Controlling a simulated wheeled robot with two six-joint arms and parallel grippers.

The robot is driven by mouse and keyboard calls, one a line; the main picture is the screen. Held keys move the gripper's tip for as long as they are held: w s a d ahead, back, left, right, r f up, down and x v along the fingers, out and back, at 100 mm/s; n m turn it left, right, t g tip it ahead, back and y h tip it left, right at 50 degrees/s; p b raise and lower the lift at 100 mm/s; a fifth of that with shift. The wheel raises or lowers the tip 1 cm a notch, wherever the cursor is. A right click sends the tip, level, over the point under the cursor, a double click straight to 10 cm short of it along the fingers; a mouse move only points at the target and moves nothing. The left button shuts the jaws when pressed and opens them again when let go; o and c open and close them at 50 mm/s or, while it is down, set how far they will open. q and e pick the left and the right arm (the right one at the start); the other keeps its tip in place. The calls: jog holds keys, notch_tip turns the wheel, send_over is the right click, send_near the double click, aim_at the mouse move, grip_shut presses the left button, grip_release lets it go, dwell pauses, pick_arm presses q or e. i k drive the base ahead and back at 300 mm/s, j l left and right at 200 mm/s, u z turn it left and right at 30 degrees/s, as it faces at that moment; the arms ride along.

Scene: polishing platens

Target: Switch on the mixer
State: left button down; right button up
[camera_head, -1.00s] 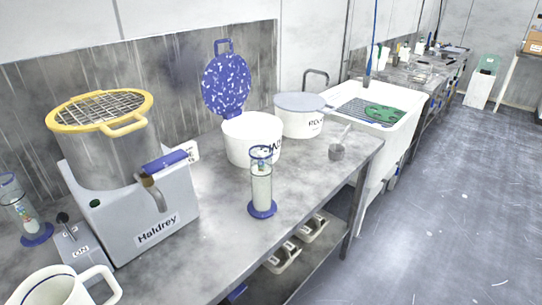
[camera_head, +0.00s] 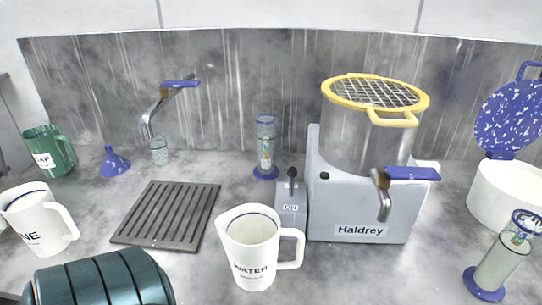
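The mixer is a grey base marked "Haldrey" (camera_head: 360,215) right of centre on the steel bench. It carries a steel pot (camera_head: 362,132) under a yellow-rimmed wire grid (camera_head: 375,92). A tap with a blue handle (camera_head: 412,174) sticks out at its front. A small grey switch box (camera_head: 290,212) stands against the mixer's left side, with a black-knobbed lever (camera_head: 292,173) on top and a small label whose text is hard to read. The lever looks roughly upright; I cannot tell its setting. Neither of my grippers is in view.
A white jug marked "WATER" (camera_head: 250,250) stands just in front of the switch box. A slotted drain plate (camera_head: 168,214), another white jug (camera_head: 38,222) and a dark teal ribbed cylinder (camera_head: 100,282) are to the left. Glass cylinders stand behind (camera_head: 265,150) and at right (camera_head: 500,262).

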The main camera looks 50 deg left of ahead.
aim_at(292, 172)
jog(key=u, duration=1.35)
jog(key=j+u, duration=0.15)
jog(key=j, duration=1.2)
jog(key=j+u, duration=0.15)
jog(key=j, duration=1.25)
